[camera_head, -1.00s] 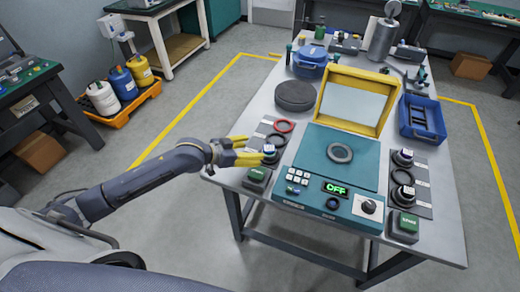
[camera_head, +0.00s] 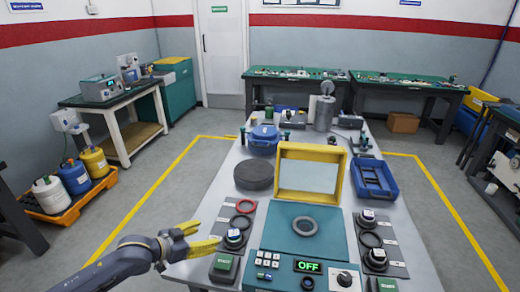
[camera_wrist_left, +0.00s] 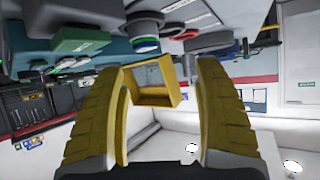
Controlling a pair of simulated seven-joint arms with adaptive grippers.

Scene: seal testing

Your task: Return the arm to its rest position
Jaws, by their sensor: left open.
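My left gripper (camera_head: 196,240) has yellow fingers and is at the left edge of the table, beside the left dark pad. In the left wrist view the two fingers (camera_wrist_left: 160,100) are spread wide apart with nothing between them. The table, upside down there, shows behind the fingers. My left arm (camera_head: 120,262) comes in from the lower left. The right arm is not in view.
A left pad holds a red ring (camera_head: 244,206), a dark ring and a button-topped part (camera_head: 234,238). A green-topped box (camera_head: 224,265) stands near the gripper. A round dark disc (camera_head: 254,175) and blue tray (camera_head: 374,178) lie farther back. Open floor lies left of the table.

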